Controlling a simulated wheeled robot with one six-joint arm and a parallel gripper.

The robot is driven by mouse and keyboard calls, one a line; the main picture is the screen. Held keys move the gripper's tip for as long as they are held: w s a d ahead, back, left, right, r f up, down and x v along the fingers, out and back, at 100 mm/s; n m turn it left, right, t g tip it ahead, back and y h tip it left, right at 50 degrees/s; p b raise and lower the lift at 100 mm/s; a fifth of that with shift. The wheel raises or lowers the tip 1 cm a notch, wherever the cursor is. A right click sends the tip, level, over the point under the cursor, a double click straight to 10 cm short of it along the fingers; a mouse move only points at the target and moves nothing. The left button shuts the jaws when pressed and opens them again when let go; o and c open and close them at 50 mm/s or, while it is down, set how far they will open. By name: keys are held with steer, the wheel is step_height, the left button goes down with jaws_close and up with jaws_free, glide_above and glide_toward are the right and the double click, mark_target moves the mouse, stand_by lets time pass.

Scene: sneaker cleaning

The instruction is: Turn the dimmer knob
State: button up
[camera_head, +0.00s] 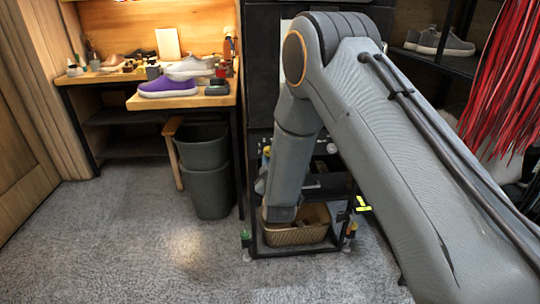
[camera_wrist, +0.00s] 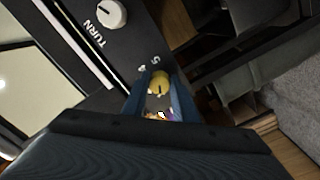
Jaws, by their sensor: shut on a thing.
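In the wrist view, a small yellow round knob (camera_wrist: 160,84) with a dark pointer line sits on a dark panel (camera_wrist: 135,50). My gripper (camera_wrist: 160,95) is shut on the yellow knob, with one blue-grey finger on each side of it. A white knob (camera_wrist: 111,14) with a dark pointer line is higher up on the same panel, beside the printed word "TURN". Small white digits are printed near the yellow knob. In the head view my arm hides the panel, the knobs and my gripper's fingertips.
In the head view, a wooden desk (camera_head: 215,99) at the back left holds a purple shoe (camera_head: 168,87) and other items. Dark bins (camera_head: 208,180) stand beside a low black rack with a wicker basket (camera_head: 296,234). Red strands (camera_head: 500,75) hang at the right. Carpet (camera_head: 110,240) is clear at front left.

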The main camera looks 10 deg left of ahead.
steer(key=shift+n, duration=0.3)
steer(key=o, duration=1)
steer(key=shift+o, duration=0.2)
steer(key=v, duration=0.8)
steer(key=shift+p, duration=0.35)
steer(key=shift+w+r, duration=0.1)
